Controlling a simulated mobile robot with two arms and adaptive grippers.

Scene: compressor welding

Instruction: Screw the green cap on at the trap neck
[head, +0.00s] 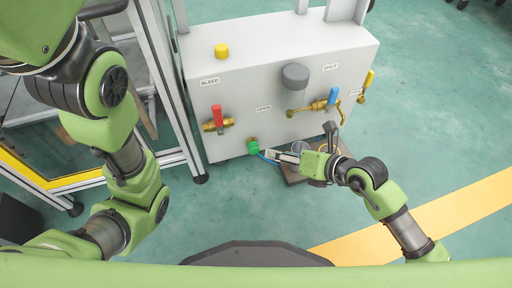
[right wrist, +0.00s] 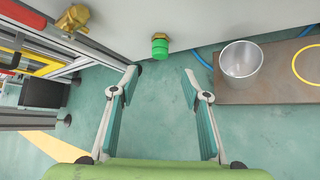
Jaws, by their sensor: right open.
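The green cap (head: 253,147) is at the lower front edge of the grey cabinet. In the right wrist view the cap (right wrist: 160,50) sits directly under the brass trap neck (right wrist: 160,37); I cannot tell how far its thread is engaged. My right gripper (right wrist: 160,82) is open and empty, its two fingers spread on either side below the cap, not touching it. In the head view the right gripper (head: 271,154) is just right of the cap. My left gripper is out of view; only the left arm shows.
The grey cabinet (head: 240,92) carries a red-handled valve (head: 216,118), a blue-handled valve (head: 332,98) and a yellow-handled valve (head: 366,85). A metal cup (right wrist: 240,62) stands on a brown plate (right wrist: 285,91) at right. A metal frame (head: 168,80) stands left. The floor below the cap is clear.

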